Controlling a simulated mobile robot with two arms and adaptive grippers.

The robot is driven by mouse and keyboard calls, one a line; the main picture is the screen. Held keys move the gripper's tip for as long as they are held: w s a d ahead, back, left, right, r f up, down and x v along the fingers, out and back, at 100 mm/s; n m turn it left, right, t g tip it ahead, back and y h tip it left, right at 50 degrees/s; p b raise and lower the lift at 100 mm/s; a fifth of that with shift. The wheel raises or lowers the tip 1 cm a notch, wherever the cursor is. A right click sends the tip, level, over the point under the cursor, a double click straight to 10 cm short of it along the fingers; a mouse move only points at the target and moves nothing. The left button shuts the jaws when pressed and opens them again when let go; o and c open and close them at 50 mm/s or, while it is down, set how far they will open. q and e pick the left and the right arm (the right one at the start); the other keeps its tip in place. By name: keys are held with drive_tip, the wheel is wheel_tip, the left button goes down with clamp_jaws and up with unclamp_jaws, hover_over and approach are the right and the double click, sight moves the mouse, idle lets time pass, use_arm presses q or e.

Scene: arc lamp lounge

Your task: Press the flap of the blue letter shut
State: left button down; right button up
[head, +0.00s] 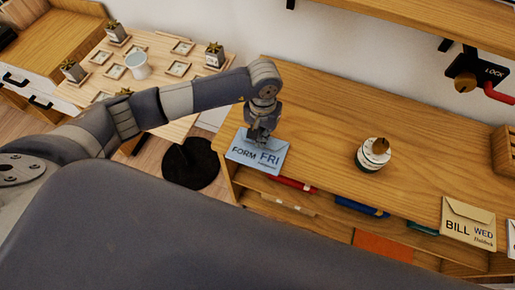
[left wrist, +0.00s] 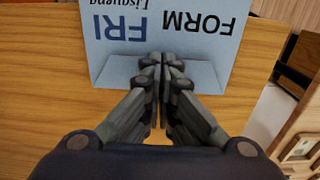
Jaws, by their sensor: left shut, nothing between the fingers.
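The blue letter (head: 257,157) lies on the wooden shelf top near its left end, marked "FORM" and "FRI". In the left wrist view the blue letter (left wrist: 190,55) appears upside down, with its flap (left wrist: 205,74) along the edge nearest my gripper. My left gripper (head: 259,142) reaches down over the flap side of the letter. In the left wrist view its fingertips (left wrist: 161,58) are together and empty, over the flap and partly hiding it. I cannot tell whether they touch the paper. My right gripper is not in view.
A tan letter (head: 468,222) marked "BILL WED" lies at the right front edge. A round white and dark object with a wooden knob (head: 374,154) stands mid-shelf. A lock panel (head: 485,75) is on the wall. A low table with a white cup (head: 138,66) stands left.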

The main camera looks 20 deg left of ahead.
use_arm(q)
drive_tip(key=shift+f+b, duration=0.1)
drive_tip(key=shift+b, duration=0.3)
idle(0.8)
drive_tip(key=shift+s+f, duration=0.1)
drive_tip(key=shift+s, duration=0.05)
idle(1.1)
drive_tip(key=shift+r+p, duration=0.55)
drive_tip(key=shift+r, duration=0.7)
wheel_tip(320, 180, up, 6)
drive_tip(key=shift+f+p, duration=0.1)
drive_tip(key=shift+p, duration=1)
